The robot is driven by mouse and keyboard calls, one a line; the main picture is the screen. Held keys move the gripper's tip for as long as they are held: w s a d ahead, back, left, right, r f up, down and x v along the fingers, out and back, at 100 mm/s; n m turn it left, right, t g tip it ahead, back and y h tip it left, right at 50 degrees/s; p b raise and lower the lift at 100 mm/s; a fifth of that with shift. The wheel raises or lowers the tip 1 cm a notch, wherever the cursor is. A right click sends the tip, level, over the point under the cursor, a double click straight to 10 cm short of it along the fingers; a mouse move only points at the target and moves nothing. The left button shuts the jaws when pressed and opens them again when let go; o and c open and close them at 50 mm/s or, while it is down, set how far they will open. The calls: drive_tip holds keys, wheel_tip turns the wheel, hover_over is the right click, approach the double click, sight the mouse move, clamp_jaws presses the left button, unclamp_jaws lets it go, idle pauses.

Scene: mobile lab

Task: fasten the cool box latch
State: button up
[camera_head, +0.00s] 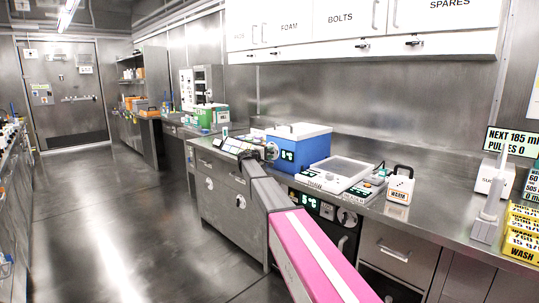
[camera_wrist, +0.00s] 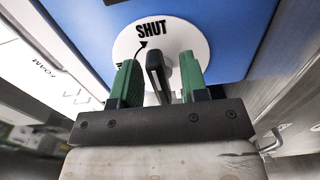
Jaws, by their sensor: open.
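The cool box (camera_head: 299,148) is blue with a white lid and stands on the steel bench, its lid looking down. In the wrist view its blue front (camera_wrist: 226,30) fills the top. A white round plate (camera_wrist: 185,38) there reads SHUT, with a curved arrow pointing up to that word. The latch (camera_wrist: 157,76) is a dark lever standing out from the plate. My gripper (camera_wrist: 160,66) is open, with one green finger on each side of the lever. Gaps show on both sides, so neither finger appears to touch it. A second label is mostly hidden behind the left finger.
A white-topped device (camera_head: 336,175) stands right of the cool box, and a small white box with a black handle (camera_head: 400,184) beyond it. Yellow racks (camera_head: 521,233) stand at the right. Wall cupboards (camera_head: 360,25) hang above. The floor at left is clear.

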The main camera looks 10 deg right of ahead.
drive_tip(key=v, duration=1)
drive_tip(key=shift+s+a, duration=0.2)
drive_tip(key=shift+a, duration=0.05)
drive_tip(key=s+d+f+m+g+y, duration=0.25)
drive_tip(key=s+d+f, duration=0.25)
drive_tip(key=s+f, duration=0.65)
drive_tip(key=s+d+f+m+g+y, duration=0.1)
drive_tip(key=s+d+f+g+y, duration=0.4)
drive_tip(key=s+f, duration=0.7)
drive_tip(key=s+a+f+m+g+y, duration=0.1)
drive_tip(key=s+f+y, duration=0.2)
drive_tip(key=s, duration=1)
drive_tip(key=s+f+m+g+y, duration=0.2)
drive_tip(key=s+f+y, duration=0.2)
drive_tip(key=s, duration=0.9)
wheel_tip(320, 180, down, 2)
drive_tip(key=shift+s+a+f, duration=0.25)
drive_tip(key=shift+s+a, duration=0.15)
drive_tip(key=shift+m, duration=0.25)
